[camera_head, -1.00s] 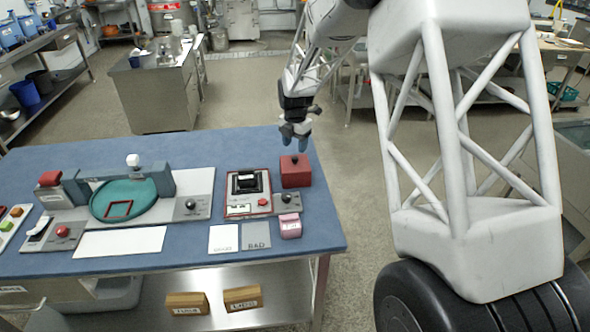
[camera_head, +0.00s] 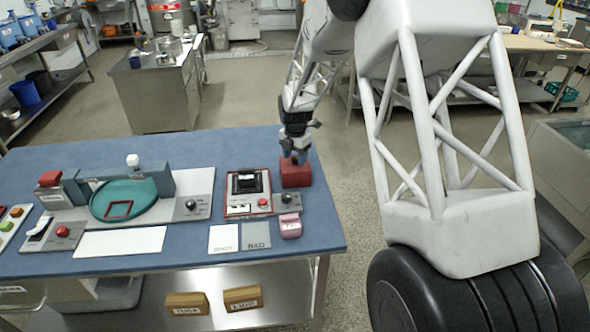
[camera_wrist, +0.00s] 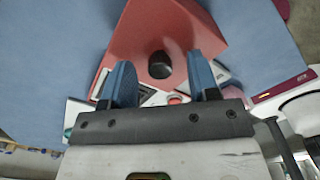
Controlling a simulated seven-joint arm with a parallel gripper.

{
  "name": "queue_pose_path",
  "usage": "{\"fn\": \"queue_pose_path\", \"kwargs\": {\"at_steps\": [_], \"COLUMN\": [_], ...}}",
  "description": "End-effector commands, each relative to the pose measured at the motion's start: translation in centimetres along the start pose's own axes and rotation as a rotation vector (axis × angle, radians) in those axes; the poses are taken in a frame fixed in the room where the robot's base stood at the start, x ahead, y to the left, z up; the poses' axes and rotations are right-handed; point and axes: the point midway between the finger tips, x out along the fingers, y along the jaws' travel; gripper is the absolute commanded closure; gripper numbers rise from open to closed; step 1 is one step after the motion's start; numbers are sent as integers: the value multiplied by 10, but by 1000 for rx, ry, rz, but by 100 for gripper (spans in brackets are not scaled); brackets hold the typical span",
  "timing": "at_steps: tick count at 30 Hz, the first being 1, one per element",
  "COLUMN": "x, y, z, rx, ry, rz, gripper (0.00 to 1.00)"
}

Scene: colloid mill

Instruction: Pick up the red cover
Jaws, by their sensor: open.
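The red cover (camera_head: 297,176) is a red block near the right edge of the blue table. In the wrist view the red cover (camera_wrist: 185,35) has a dark round knob (camera_wrist: 160,65) on top. My gripper (camera_head: 296,155) is right above the cover, pointing down. In the wrist view my gripper (camera_wrist: 165,80) is open, with its blue fingers on either side of the knob. Nothing is held. In the head view the knob is hidden behind the fingers. I cannot tell whether the fingers touch the cover.
A control panel with a black and red device (camera_head: 248,190) stands just left of the cover. A pink block (camera_head: 290,225) is in front. A teal dish (camera_head: 125,200) sits further left. The table's right edge is close to the cover. White and grey cards (camera_head: 223,238) lie flat in front.

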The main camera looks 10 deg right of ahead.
Motion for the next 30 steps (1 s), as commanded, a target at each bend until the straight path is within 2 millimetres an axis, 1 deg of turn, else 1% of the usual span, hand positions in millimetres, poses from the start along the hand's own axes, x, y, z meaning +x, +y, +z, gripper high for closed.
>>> {"fn": "queue_pose_path", "kwargs": {"at_steps": [3, 18, 20, 24, 29, 30], "x": [4, 4, 4, 4, 4, 4], "y": [0, 0, 0, 0, 0, 0], "z": [0, 0, 0, 0, 0, 0], "rx": [0, 0, 0, 0, 0, 0], "ry": [0, 0, 0, 0, 0, 0], "rz": [0, 0, 0, 0, 0, 0], "gripper": [45, 45, 53, 74, 99, 100]}}
